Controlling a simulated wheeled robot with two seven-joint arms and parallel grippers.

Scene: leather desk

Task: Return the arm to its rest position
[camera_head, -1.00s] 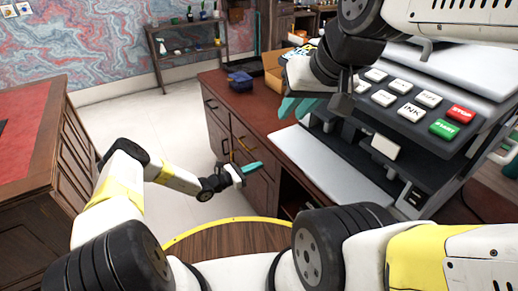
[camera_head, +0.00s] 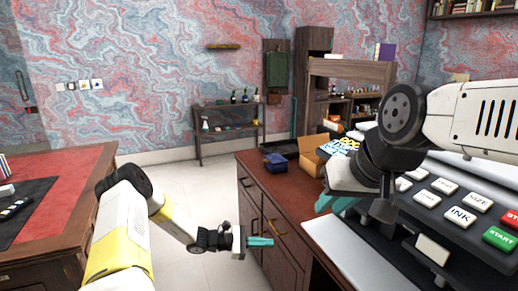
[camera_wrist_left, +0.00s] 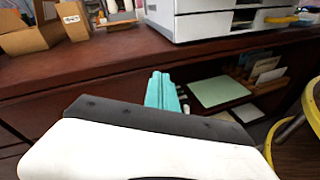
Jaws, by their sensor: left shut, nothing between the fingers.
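My left arm (camera_head: 125,225) reaches in from the left in the head view. My left gripper (camera_head: 262,241) has teal fingers shut with nothing between them, in front of the dark wooden cabinet's drawers and below its top. In the left wrist view the teal fingers (camera_wrist_left: 162,92) lie together, pointing toward the cabinet. My right arm (camera_head: 440,120) hangs over the cabinet top, in front of the printer. The right gripper (camera_head: 335,203) shows teal fingers, largely hidden by its wrist, so its opening is unclear.
The printer (camera_head: 455,205) with labelled keys stands on the red-topped cabinet (camera_head: 250,160). An open cardboard box (camera_head: 313,150) and a blue box (camera_head: 276,163) stand behind the right gripper. A red-topped desk (camera_head: 70,180) is at left. Pale floor lies between.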

